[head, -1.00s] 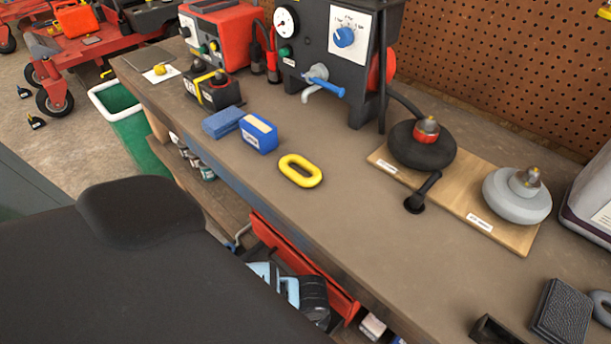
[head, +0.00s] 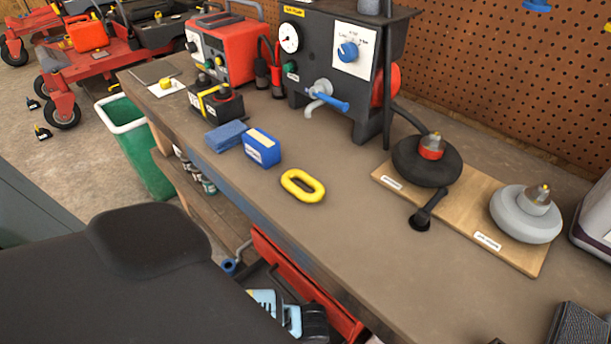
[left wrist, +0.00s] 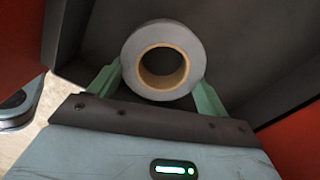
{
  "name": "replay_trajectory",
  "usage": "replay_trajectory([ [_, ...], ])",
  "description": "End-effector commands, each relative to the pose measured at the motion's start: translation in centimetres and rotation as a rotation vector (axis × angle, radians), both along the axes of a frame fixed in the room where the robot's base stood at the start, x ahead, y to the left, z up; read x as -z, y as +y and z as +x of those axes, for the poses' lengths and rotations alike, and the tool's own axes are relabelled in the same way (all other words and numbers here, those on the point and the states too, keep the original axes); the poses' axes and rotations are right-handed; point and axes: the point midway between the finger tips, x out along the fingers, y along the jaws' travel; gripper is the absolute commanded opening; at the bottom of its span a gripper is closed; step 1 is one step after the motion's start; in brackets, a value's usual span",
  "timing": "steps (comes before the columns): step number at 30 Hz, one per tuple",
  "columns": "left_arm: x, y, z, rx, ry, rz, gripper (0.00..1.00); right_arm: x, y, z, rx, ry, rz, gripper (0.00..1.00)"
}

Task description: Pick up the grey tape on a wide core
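The grey tape (left wrist: 136,49), a grey roll on a wide tan core, shows at the top middle of the left wrist view. My left gripper (left wrist: 161,78) has its two green fingers on opposite sides of the roll, both touching its outer edge. It looks shut on the roll. Dark surfaces lie behind the tape; whether it touches them I cannot tell. My right gripper is in neither view.
Red walls (left wrist: 296,138) flank the left gripper. In the head view, a workbench (head: 330,240) holds a yellow ring (head: 303,196), a blue box (head: 260,148) and machines along the back. A green bin (head: 140,150) stands left.

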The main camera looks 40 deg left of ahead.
Motion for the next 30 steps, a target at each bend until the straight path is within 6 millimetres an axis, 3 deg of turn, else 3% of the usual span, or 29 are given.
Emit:
replay_trajectory([
  [14,-0.7,-0.3,-0.1,-0.001,0.000,0.000,0.54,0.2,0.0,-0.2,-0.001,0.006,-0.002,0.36],
  [27,-7.5,-0.4,0.0,0.000,-0.005,-0.002,0.54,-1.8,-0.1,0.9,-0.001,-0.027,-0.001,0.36],
  [30,-7.0,-2.6,-1.0,0.003,0.004,-0.004,0.54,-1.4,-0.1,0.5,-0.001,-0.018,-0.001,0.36],
])
